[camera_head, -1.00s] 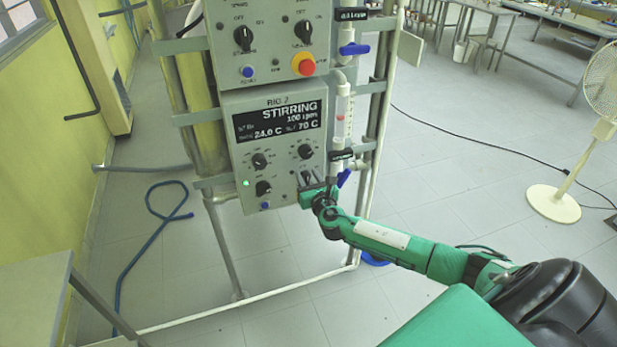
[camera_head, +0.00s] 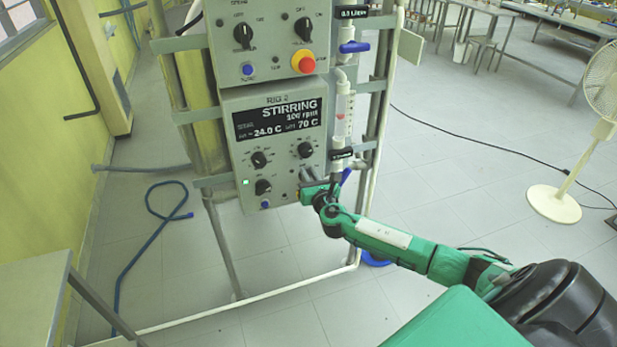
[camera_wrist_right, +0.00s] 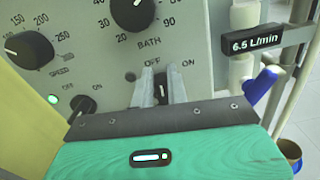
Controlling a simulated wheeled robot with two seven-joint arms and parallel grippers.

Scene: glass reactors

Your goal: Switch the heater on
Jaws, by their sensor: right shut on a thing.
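The lower control box (camera_head: 240,160), marked RIG 2, has a display (camera_head: 278,120) reading STIRRING, 100 rpm, 24.0 C and 70 C. My right gripper (camera_head: 307,180) is at the box's lower right corner. In the right wrist view its two fingers (camera_wrist_right: 161,90) are shut on a small dark switch knob (camera_wrist_right: 161,93) below the BATH dial (camera_wrist_right: 133,12). OFF is printed at the knob's upper left and ON at its upper right. The fingers partly hide the knob, so its exact setting is hard to tell. My left gripper is not in view.
A green light (camera_head: 246,182) glows beside the lower left knob (camera_head: 263,187). A blue-handled valve (camera_head: 344,177) stands close right of my gripper. Above is another box with a red stop button (camera_head: 303,63). A fan (camera_head: 555,205) stands at the far right; floor between is open.

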